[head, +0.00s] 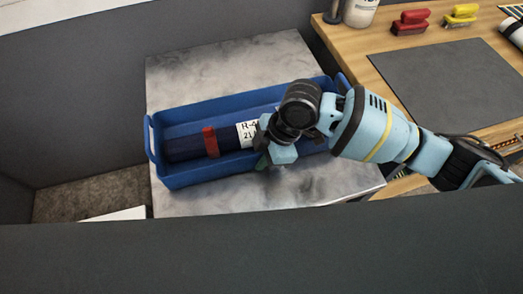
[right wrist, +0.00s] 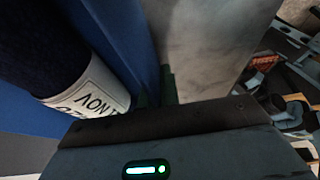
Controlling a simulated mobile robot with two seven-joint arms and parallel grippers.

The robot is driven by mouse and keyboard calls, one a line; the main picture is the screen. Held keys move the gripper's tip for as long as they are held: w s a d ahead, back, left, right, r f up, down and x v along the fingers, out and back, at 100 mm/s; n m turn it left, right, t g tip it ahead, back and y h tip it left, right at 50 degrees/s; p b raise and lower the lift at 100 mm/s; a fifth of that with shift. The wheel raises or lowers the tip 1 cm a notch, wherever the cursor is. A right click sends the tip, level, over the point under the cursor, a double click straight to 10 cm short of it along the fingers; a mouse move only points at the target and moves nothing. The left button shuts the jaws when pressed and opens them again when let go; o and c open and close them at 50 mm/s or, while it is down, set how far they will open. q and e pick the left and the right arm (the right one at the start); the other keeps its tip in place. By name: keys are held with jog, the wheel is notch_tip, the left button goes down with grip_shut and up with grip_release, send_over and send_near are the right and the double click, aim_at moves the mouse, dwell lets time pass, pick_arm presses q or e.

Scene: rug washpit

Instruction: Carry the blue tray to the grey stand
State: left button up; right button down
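The blue tray (head: 185,180) rests on a mottled grey flat top (head: 215,70), which looks like the grey stand. It holds a dark blue roll (head: 185,148) with a red band (head: 211,142) and a white label (head: 247,133). My right gripper (head: 263,163) is at the tray's near long wall, right of the middle, and hides part of it. In the right wrist view the tray wall (right wrist: 140,45) and the roll's label (right wrist: 95,92) are close to the gripper. Its fingers are mostly hidden, so its grip cannot be told. My left gripper is out of view.
A wooden table (head: 400,50) with a dark mat (head: 440,80) stands to the right. It carries a red brush (head: 410,22), a yellow brush (head: 461,15) and a white bottle (head: 360,10). Dark grey walls (head: 70,90) border the left. The grey top is bare behind the tray.

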jog(key=shift+w+a+r, duration=0.1)
jog(key=shift+r, duration=0.05)
jog(key=c, duration=2)
grip_release()
jog(key=o, duration=0.4)
jog(key=shift+c, duration=0.2)
jog(key=p+v, duration=0.1)
jog(key=v, duration=1.1)
